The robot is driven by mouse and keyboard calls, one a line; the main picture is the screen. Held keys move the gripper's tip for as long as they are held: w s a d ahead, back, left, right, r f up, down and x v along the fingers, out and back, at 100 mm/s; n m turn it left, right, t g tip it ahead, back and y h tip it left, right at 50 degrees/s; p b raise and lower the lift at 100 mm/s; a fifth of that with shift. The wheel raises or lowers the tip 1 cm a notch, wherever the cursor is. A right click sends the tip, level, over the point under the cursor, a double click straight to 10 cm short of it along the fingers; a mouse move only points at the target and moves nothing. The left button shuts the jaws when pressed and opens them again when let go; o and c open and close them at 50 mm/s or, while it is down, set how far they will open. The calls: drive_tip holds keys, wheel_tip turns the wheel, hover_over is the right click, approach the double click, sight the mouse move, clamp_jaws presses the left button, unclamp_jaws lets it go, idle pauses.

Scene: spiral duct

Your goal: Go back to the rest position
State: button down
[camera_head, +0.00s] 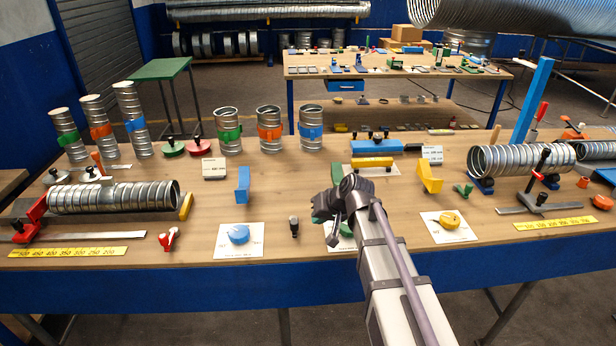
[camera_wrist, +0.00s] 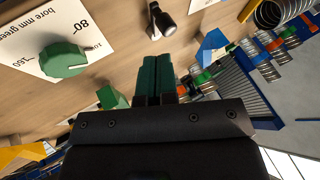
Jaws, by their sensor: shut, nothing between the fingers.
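My gripper (camera_head: 333,238) is over the front middle of the wooden table (camera_head: 370,265), above a white card with a green knob (camera_head: 346,230) that my arm partly hides. In the wrist view its two dark green fingers (camera_wrist: 158,62) lie side by side, shut and empty. The green knob (camera_wrist: 62,58) on its card, marked 80 and bore mm green, is at the left there, apart from the fingers. A small black and silver tool (camera_wrist: 161,20) lies ahead of the fingertips.
A blue knob (camera_head: 239,234) and a yellow knob (camera_head: 449,220) sit on cards to either side. Spiral ducts lie at the left (camera_head: 115,197) and right (camera_head: 520,160). Banded duct pieces (camera_head: 270,130) stand behind. A blue post (camera_head: 533,100) rises at right.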

drive_tip(key=s+d+f+g+h, duration=0.1)
drive_tip(key=s+d, duration=0.3)
drive_tip(key=s, duration=0.6)
drive_tip(key=s+d+f+g+h, duration=0.2)
drive_tip(key=s+d+g+h, duration=0.1)
drive_tip(key=s, duration=0.7)
drive_tip(key=shift+d+f+m+g+h, duration=0.25)
drive_tip(key=shift+d+m+g+h, duration=0.15)
drive_tip(key=shift+d+h, duration=0.3)
drive_tip(key=shift+a, duration=0.1)
